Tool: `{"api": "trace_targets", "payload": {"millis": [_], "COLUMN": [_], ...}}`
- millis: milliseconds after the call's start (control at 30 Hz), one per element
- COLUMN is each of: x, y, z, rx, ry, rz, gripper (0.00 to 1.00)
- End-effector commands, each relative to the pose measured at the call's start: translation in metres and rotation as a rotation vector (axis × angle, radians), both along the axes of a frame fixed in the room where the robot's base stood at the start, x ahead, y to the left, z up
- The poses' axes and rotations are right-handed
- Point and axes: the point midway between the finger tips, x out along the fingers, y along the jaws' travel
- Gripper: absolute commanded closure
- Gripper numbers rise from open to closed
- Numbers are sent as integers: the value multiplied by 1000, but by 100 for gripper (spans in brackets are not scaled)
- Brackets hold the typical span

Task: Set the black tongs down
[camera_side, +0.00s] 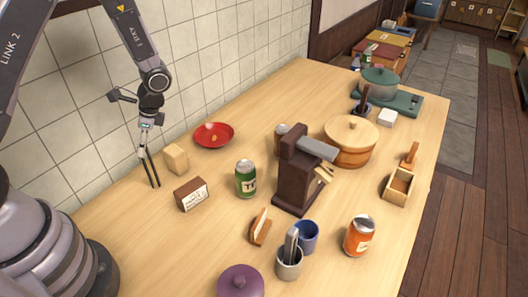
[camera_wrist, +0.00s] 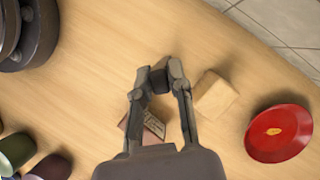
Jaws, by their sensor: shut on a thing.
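The black tongs (camera_side: 151,172) hang upright below my gripper (camera_side: 144,148) in the side view, two thin dark arms pointing down at the table's wall side. Their tips end close to the tabletop; I cannot tell whether they touch it. In the wrist view, my gripper (camera_wrist: 158,74) is closed around the dark top of the tongs (camera_wrist: 159,80). The rest of the tongs is hidden there, seen end-on.
A pale wooden block (camera_side: 176,159) stands just right of the tongs, with a brown lettered block (camera_side: 192,194) in front. A red plate (camera_side: 213,135) lies beyond. A green can (camera_side: 245,180) stands further right. The wooden table (camera_side: 128,225) is bare left of the lettered block.

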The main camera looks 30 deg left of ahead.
Motion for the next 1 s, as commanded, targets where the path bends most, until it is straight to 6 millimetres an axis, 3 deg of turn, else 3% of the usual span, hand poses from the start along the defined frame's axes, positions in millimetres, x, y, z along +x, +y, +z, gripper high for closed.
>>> {"api": "trace_targets", "payload": {"millis": [300, 333, 533, 833, 1000], "x": [0, 0, 0, 0, 6], "y": [0, 0, 0, 0, -4], "z": [-2, -3, -2, -1, 16], "rx": [1, 0, 0, 1, 3], "ry": [1, 0, 0, -1, -6], "rz": [0, 1, 1, 1, -1], "gripper": [100, 82, 57, 57, 57]}}
